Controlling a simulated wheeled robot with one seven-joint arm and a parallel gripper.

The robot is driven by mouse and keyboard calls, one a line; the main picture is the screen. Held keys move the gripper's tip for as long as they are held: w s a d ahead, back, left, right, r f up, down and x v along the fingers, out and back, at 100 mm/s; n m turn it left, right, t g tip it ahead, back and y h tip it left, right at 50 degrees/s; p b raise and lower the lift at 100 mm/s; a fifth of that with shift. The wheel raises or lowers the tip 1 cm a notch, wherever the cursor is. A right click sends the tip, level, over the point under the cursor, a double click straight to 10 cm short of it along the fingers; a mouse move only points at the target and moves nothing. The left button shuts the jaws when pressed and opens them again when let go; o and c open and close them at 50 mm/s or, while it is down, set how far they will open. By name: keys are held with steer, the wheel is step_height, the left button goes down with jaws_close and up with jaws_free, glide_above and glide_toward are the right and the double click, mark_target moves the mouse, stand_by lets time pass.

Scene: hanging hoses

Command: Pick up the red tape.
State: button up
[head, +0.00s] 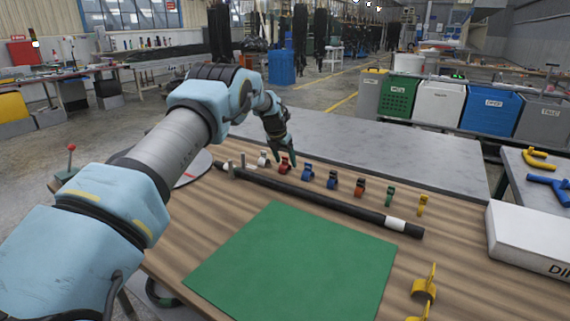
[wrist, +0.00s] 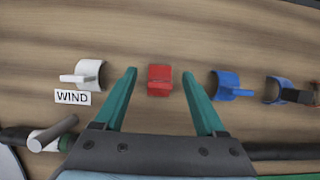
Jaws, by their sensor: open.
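The red tape (wrist: 159,80) is a small curved red piece on the wooden table. In the wrist view it lies between the two open fingers of my gripper (wrist: 157,88), near their tips and apart from both. In the head view the red tape (head: 284,166) shows just below my gripper (head: 285,162), partly covered by the fingertips. My gripper is open and empty, pointing down at the table. I cannot tell its exact height above the tape.
White tape (wrist: 91,73) and blue tape (wrist: 228,84) flank the red one closely. More coloured tapes continue rightward, including a green one (head: 390,196). A black hose (head: 330,203) runs in front of the row. A green mat (head: 290,270) lies nearer, mostly clear.

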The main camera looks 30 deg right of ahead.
jaws_close()
stand_by(0.5)
step_height(320, 180, up, 10)
steer(key=shift+b, duration=1.2)
steer(key=c, duration=0.7)
jaws_free()
jaws_close()
